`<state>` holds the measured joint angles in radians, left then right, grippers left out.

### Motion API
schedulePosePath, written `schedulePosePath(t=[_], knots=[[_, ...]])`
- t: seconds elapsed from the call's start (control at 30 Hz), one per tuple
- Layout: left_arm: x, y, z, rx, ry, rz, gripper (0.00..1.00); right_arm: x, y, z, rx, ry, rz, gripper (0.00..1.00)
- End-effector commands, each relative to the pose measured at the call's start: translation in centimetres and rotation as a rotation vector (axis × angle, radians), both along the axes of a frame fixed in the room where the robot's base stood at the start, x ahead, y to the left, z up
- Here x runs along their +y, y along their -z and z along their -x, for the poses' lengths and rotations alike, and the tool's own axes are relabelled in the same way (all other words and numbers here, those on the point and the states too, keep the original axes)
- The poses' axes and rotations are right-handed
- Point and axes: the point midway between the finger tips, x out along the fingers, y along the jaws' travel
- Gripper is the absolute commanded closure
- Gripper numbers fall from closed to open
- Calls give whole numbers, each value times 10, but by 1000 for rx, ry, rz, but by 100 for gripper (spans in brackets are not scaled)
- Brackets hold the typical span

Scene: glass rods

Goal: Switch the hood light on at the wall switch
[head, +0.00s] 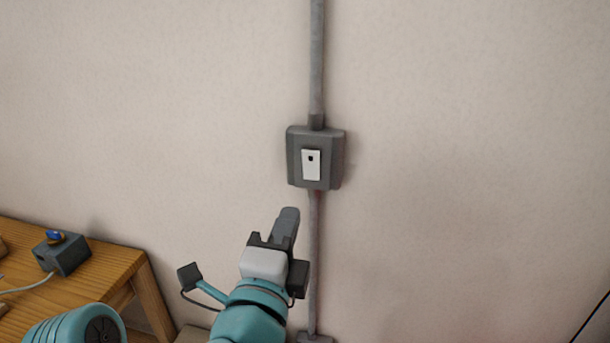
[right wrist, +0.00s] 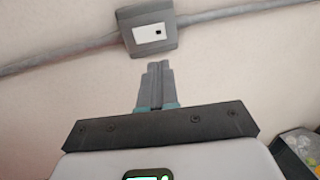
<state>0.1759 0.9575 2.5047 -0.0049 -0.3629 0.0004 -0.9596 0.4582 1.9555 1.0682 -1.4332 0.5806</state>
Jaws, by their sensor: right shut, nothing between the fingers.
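The wall switch is a grey box (head: 293,160) on the wall with a white plate (head: 311,172) that bears a small dark mark near its top. In the right wrist view the grey box (right wrist: 170,48) and its white plate (right wrist: 146,34) lie just beyond my fingertips. My right gripper (head: 289,212) is shut and empty, below and slightly left of the box in the head view, apart from it. It also shows in the right wrist view (right wrist: 159,66), fingers together and pointing at the box. My left gripper is not in view.
A grey conduit (head: 317,60) runs up and down the wall through the box. A wooden table (head: 110,266) stands at the lower left, with a dark box (head: 62,257) bearing a blue knob and a cable. The wall around the switch is bare.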

Motion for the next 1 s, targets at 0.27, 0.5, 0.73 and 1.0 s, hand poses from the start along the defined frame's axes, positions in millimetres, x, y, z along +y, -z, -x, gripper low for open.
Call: schedulePosePath(t=[0.27, 0.5, 0.73, 1.0], knots=[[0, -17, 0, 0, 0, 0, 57, -9, -9, -41, 2, 5, 1, 100], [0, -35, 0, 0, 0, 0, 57, -20, -18, -91, 2, 4, 0, 100], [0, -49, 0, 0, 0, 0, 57, -26, -22, -124, 1, 2, 0, 100], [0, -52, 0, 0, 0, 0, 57, -28, -21, -135, 1, -1, 1, 100]])
